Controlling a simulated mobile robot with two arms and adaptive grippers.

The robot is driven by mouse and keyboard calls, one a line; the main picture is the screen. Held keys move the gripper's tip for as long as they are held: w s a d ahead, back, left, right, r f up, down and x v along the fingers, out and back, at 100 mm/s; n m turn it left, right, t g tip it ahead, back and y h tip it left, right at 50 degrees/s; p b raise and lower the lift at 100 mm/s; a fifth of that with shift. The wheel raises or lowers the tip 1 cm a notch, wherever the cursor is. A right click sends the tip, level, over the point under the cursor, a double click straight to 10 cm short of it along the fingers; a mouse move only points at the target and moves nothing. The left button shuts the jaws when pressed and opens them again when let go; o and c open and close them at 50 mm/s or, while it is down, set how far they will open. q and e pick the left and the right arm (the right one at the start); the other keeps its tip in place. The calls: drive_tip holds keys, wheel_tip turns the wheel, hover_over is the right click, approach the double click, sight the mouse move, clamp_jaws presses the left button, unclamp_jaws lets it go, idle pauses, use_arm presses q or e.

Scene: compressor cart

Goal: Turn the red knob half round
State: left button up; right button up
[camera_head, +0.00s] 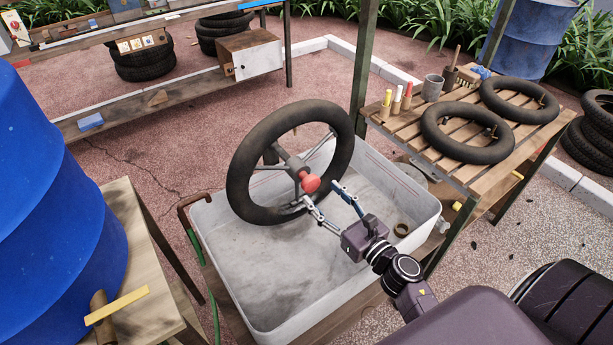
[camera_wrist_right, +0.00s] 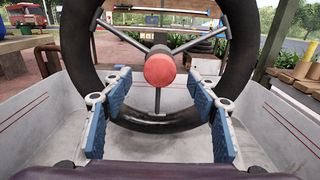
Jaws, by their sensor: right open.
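The red knob (camera_head: 310,184) sits at the hub of a black wheel-like ring (camera_head: 253,146) with grey spokes, which stands upright over a white tub (camera_head: 423,205). In the right wrist view the knob (camera_wrist_right: 160,69) is round and faces me, centred ahead of the fingers. My right gripper (camera_head: 324,196) is open, with its two fingers pointing at the knob. In the wrist view its blue finger pads (camera_wrist_right: 159,118) are wide apart, with nothing between them; the knob appears beyond and slightly above them. I see no contact with the knob. My left gripper is not in view.
A slatted wooden table (camera_head: 403,123) at the right holds two black inner tubes, a grey cup and marker-like sticks. A blue barrel (camera_head: 60,190) and a wooden table (camera_head: 140,240) stand at the left. A brown ring (camera_head: 401,230) lies in the tub.

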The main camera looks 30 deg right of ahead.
sight(313, 184)
drive_tip(key=w, duration=0.2)
drive_tip(key=shift+w+a+r+p, duration=0.15)
drive_tip(key=shift+w+r+p, duration=0.1)
drive_tip(key=shift+w+p, duration=0.05)
drive_tip(key=shift+w+a+f, duration=0.1)
drive_tip(key=shift+w, duration=0.5)
drive_tip(key=shift+w+a+f, duration=0.1)
drive_tip(key=shift+w, duration=1.05)
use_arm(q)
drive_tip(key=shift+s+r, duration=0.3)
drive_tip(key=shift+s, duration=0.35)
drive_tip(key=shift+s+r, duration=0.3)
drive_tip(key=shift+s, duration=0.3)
use_arm(e)
drive_tip(key=c, duration=1.2)
